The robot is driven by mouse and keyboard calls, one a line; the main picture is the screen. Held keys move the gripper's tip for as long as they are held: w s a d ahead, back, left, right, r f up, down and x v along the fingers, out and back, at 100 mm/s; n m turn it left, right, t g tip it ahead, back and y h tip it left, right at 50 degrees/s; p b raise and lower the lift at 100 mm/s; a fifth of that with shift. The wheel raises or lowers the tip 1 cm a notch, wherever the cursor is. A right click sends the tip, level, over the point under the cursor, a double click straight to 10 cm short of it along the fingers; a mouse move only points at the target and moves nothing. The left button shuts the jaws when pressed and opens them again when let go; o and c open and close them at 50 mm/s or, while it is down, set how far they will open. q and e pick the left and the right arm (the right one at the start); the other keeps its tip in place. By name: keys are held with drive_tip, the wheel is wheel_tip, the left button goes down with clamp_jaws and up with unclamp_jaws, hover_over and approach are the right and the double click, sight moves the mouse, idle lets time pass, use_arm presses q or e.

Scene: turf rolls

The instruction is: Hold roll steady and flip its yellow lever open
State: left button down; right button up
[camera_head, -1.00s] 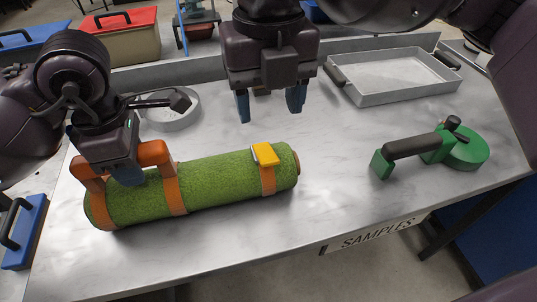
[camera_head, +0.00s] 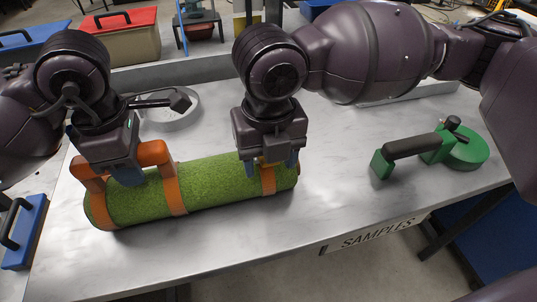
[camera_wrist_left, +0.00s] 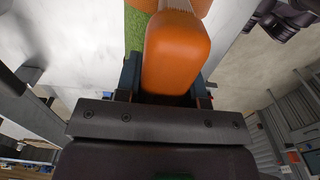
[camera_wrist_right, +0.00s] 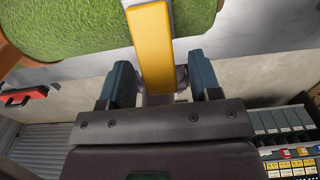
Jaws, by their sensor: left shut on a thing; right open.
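The turf roll (camera_head: 215,182) lies on the table, green with orange straps and an orange handle (camera_head: 155,153) at its left end. My left gripper (camera_head: 128,178) is shut on the orange handle, which fills its jaws in the left wrist view (camera_wrist_left: 172,60). My right gripper (camera_wrist_right: 159,82) is open, with one finger on each side of the lever and gaps between. In the head view the right gripper (camera_head: 270,163) mostly hides the lever.
A green tool with a dark handle (camera_head: 410,146) lies to the right on the table. A round grey dish (camera_head: 172,120) stands behind the roll. A metal tray (camera_head: 405,93) at the back right is mostly hidden by my right arm. The table front is clear.

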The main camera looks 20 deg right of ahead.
use_arm(q)
drive_tip(key=shift+s+f, duration=0.1)
drive_tip(key=shift+f, duration=0.25)
use_arm(e)
drive_tip(key=shift+f, duration=0.15)
clamp_jaws()
drive_tip(key=shift+w+g, duration=0.1)
drive_tip(key=shift+g, duration=0.2)
drive_tip(key=g, duration=0.1)
drive_tip(key=w+r+g, duration=0.1)
drive_tip(key=g, duration=0.1)
drive_tip(key=r+g, duration=0.1)
drive_tip(key=g, duration=0.1)
drive_tip(key=shift+w+r, duration=0.1)
drive_tip(key=shift+w, duration=0.25)
drive_tip(key=g, duration=0.1)
drive_tip(key=w+g, duration=0.1)
drive_tip(key=g, duration=0.1)
drive_tip(key=shift+w+r+g, duration=0.2)
drive_tip(key=shift+r+g, duration=0.1)
drive_tip(key=shift+r, duration=0.1)
drive_tip(key=shift+w+r+g, duration=0.1)
drive_tip(key=shift+w+g, duration=0.3)
drive_tip(key=shift+g, duration=0.4)
drive_tip(key=shift+w+r+g, duration=0.1)
drive_tip(key=shift+w+g, duration=0.25)
drive_tip(key=shift+g, duration=0.45)
